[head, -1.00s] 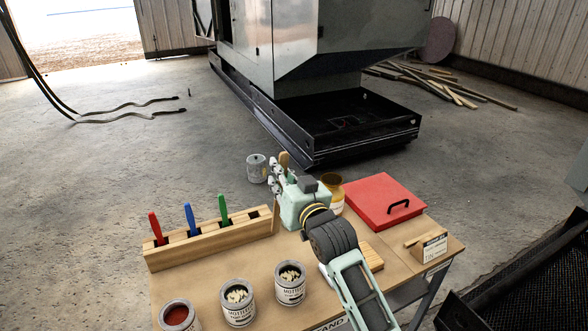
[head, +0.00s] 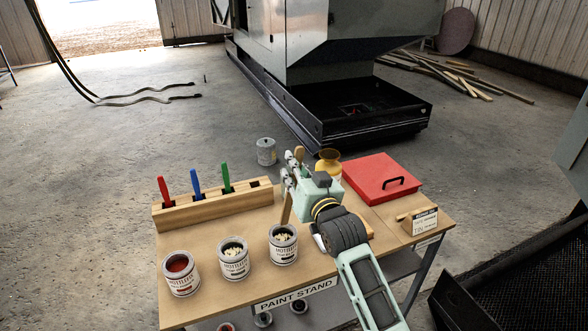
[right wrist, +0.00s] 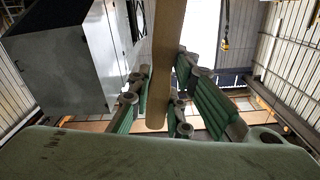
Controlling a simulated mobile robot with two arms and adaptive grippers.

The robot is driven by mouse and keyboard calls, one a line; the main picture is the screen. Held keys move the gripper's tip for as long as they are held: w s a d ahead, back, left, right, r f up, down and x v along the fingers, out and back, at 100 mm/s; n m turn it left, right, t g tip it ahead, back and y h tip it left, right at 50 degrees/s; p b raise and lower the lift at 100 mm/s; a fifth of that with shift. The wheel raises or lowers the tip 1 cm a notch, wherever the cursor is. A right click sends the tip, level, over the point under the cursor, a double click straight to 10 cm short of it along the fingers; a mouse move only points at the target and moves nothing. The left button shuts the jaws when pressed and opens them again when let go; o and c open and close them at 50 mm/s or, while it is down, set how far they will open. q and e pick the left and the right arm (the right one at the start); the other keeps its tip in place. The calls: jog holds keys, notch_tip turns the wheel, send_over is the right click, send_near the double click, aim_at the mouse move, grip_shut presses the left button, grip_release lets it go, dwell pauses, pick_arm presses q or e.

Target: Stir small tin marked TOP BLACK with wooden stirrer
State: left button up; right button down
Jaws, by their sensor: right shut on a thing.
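My right gripper (head: 291,177) is shut on the wooden stirrer (head: 286,207), which hangs nearly upright with its upper end above the fingers. The right wrist view shows the stirrer (right wrist: 167,65) between the green finger pads (right wrist: 162,98). Its lower end appears just behind the rim of the right-hand small tin (head: 283,246); I cannot tell whether it overlaps the opening. The middle tin (head: 234,261) and this one are open, with pale lumps on dark contents. The left tin (head: 181,276) holds red. The small label lines are hard to read. My left gripper is out of view.
A wooden rack (head: 213,208) with red, blue and green handled tools stands at the back left. A yellow-brown jar (head: 328,163), a red case (head: 383,178) and a small labelled box (head: 418,220) are at the right. A grey can (head: 266,151) stands behind the table.

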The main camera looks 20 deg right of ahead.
jog(key=shift+d+f+b, duration=0.15)
jog(key=shift+f+b, duration=0.5)
jog(key=shift+f, duration=0.25)
jog(key=shift+d+f+b, duration=0.1)
jog(key=shift+f+b, duration=0.25)
jog(key=shift+f, duration=0.55)
jog(key=shift+a+f+b, duration=0.2)
jog(key=shift+f+b, duration=0.15)
jog(key=shift+f, duration=0.15)
jog(key=shift+a+f+b, duration=0.15)
jog(key=shift+f+b, duration=0.15)
jog(key=shift+f, duration=0.15)
jog(key=shift+a+f+b, duration=0.2)
jog(key=shift+f+b, duration=0.25)
jog(key=shift+f, duration=0.5)
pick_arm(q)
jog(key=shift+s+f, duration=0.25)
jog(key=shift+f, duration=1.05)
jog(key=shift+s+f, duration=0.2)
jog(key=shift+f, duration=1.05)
pick_arm(e)
jog(key=shift+a+f, duration=0.1)
jog(key=shift+f, duration=0.3)
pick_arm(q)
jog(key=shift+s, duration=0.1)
